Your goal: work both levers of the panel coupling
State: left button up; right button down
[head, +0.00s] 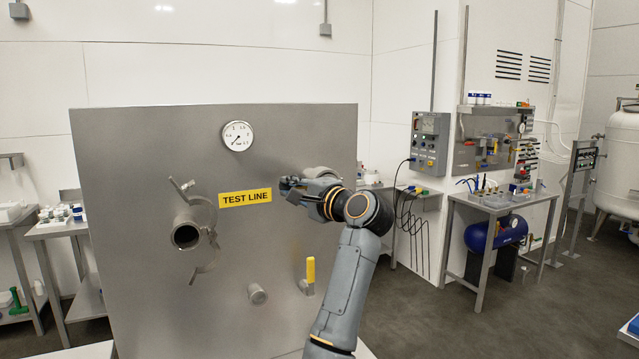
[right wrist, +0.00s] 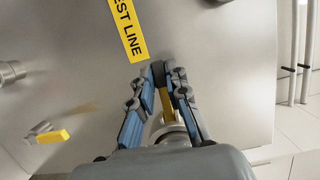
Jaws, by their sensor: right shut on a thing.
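The grey panel (head: 130,150) carries a round open coupling (head: 187,236) on its left side. A metal lever (head: 183,188) stands out at the coupling's upper left, and another metal arm (head: 198,272) shows below it. My right gripper (head: 288,185) is at the panel's right side, beside the TEST LINE label. In the right wrist view my right gripper (right wrist: 169,75) is shut on a yellow lever (right wrist: 168,104) in front of a round metal fitting (right wrist: 170,134). The gripper partly hides this lever and fitting. My left gripper is not in view.
A second yellow lever (head: 310,270) stands upright low on the panel, near a short pipe stub (head: 257,294). A gauge (head: 237,136) sits above the TEST LINE label (head: 245,198). Side tables stand left and right. Grey floor is clear at right.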

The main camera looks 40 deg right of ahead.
jog(key=shift+s+a+f+n+y, duration=0.15)
jog(key=shift+n+y, duration=0.3)
jog(key=shift+y, duration=0.25)
jog(key=shift+s+n+y, duration=0.15)
jog(key=shift+n+y, duration=0.3)
jog(key=shift+y, duration=0.25)
jog(key=shift+s+n+g+y, duration=0.25)
jog(key=shift+n+y, duration=0.25)
jog(key=shift+y, duration=0.3)
jog(key=shift+s+n+g+y+p, duration=0.15)
jog(key=shift+n+g+y+p, duration=0.2)
jog(key=shift+n+y, duration=0.25)
jog(key=shift+y, duration=0.3)
jog(key=shift+s+n+y, duration=0.1)
jog(key=shift+n+y, duration=0.2)
jog(key=shift+y, duration=0.1)
jog(key=c, duration=1.3)
grip_release()
jog(key=shift+o, duration=0.2)
